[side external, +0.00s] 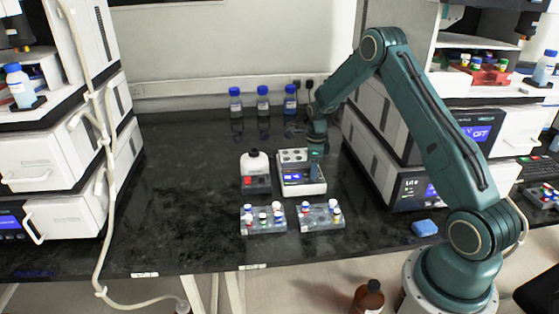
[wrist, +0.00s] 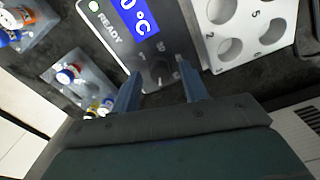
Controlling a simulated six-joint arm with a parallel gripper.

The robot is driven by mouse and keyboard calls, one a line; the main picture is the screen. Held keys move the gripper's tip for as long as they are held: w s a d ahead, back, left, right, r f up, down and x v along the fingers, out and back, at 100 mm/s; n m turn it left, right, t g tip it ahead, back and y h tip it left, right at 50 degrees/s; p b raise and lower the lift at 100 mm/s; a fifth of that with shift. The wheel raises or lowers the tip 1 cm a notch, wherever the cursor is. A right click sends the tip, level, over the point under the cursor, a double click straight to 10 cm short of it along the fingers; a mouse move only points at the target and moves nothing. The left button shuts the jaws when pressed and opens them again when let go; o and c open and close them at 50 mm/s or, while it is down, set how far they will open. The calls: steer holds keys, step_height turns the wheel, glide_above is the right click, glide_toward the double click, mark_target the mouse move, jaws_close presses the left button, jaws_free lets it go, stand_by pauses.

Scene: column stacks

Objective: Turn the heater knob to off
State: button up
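The heater (side external: 302,185) is a white block with a grey front panel and a lit blue display, standing mid-bench in the side view. In the wrist view its display (wrist: 138,14) ends in "0 °C", and a green light glows beside "READY". The dark round heater knob (wrist: 159,69) sits below the display, with small dial marks around it. My gripper (wrist: 158,76) is open, one blue-grey finger on each side of the knob; I cannot tell whether they touch it. In the side view my gripper (side external: 314,170) is over the heater's front right, hiding the knob.
Two vial racks (side external: 262,228) (side external: 321,224) with coloured caps sit in front. Several blue-capped bottles (side external: 263,102) line the back wall. Instrument stacks flank both sides. The bench's left middle is clear.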

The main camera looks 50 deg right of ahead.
jaws_close()
